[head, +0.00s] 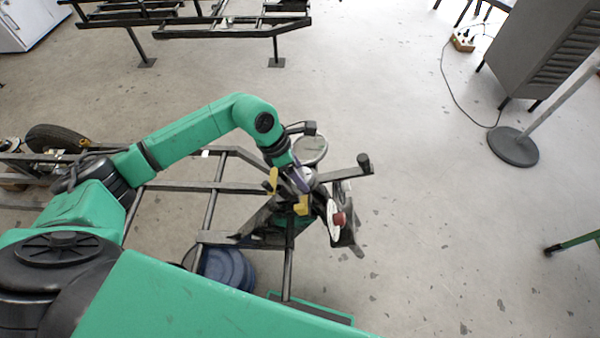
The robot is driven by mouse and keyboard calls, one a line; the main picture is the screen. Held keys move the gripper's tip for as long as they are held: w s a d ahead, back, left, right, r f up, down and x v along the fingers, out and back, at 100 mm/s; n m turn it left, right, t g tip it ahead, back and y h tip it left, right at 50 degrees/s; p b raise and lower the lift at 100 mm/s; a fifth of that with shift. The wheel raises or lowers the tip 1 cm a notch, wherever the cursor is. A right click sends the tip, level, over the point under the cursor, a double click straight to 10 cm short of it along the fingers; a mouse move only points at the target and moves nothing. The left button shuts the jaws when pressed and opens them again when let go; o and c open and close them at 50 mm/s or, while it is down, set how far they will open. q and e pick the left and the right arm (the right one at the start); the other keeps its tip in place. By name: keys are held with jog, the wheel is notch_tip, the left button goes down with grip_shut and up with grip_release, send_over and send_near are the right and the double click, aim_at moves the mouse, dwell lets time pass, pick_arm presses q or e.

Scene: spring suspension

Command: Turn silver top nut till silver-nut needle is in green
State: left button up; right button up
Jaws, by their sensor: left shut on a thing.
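My left gripper (287,192), with yellow fingertips, reaches down onto the top of the suspension assembly at the end of the dark frame. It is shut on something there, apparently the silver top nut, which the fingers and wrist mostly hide. A round silver-rimmed dial (311,150) sits just behind the gripper. A second, white dial (333,212) faces right, with a red part (340,219) at its middle. Needles and green zones are too small to read. My right gripper is out of view.
A dark metal frame (180,187) runs left from the assembly, with a tyre (50,138) at far left. A blue round object (226,266) is below it. A dark bar (345,172) juts right beside the gripper. The floor to the right is mostly clear.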

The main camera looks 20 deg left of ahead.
pick_arm(q)
jog(key=n+b, duration=0.1)
jog(key=n, duration=0.3)
jog(key=shift+r+n, duration=0.15)
jog(key=shift+n, duration=2.25)
jog(key=shift+w, duration=0.1)
jog(key=o, duration=1.4)
jog(key=shift+b, duration=0.3)
jog(key=b+v, duration=0.3)
jog(key=v, duration=1.1)
jog(key=shift+a+r, duration=0.2)
